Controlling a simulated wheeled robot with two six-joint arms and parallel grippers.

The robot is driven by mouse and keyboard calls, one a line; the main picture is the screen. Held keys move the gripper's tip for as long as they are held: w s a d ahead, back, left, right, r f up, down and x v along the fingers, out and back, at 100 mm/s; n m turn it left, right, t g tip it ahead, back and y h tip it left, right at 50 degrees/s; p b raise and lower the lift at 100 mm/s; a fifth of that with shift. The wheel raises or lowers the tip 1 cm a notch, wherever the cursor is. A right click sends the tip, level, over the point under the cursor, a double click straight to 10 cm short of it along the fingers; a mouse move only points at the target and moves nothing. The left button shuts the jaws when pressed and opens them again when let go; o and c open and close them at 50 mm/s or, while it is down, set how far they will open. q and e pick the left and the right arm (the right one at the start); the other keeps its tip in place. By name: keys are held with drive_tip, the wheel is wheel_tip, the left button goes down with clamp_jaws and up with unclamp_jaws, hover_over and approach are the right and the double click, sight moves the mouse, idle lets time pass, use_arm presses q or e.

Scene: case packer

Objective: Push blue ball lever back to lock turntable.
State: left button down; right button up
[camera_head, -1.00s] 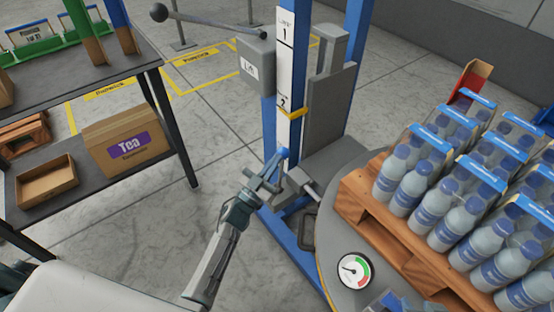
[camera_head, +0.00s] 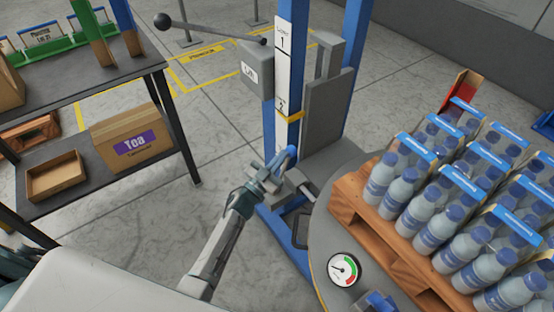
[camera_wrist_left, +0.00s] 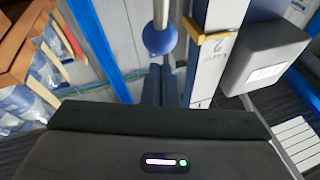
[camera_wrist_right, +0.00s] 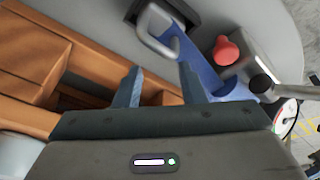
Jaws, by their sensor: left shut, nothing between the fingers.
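The blue ball (camera_wrist_left: 160,39) sits on the end of a grey rod in the left wrist view. In the head view a rounded blue shape (camera_head: 291,152), likely the ball, shows near the foot of the blue post. My left gripper (camera_wrist_left: 164,76) is shut and empty, its fingertips close to the ball; I cannot tell whether they touch it. It also shows in the head view (camera_head: 275,168). The grey turntable (camera_head: 323,225) lies to its right. My right gripper (camera_wrist_right: 158,78) is open and empty over the turntable side, near a blue bracket with a metal handle (camera_wrist_right: 165,38).
A wooden pallet (camera_head: 362,222) with packs of bottles (camera_head: 440,190) stands on the turntable. The lift post (camera_head: 285,100) carries a grey box (camera_head: 257,68). A dial gauge (camera_head: 343,268) and red knob (camera_wrist_right: 226,50) are nearby. A shelf rack stands left; floor between is clear.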

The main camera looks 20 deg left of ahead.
use_arm(q)
drive_tip(key=shift+w+d, duration=0.4)
drive_tip(key=shift+w, duration=0.05)
use_arm(e)
drive_tip(key=shift+f, duration=0.25)
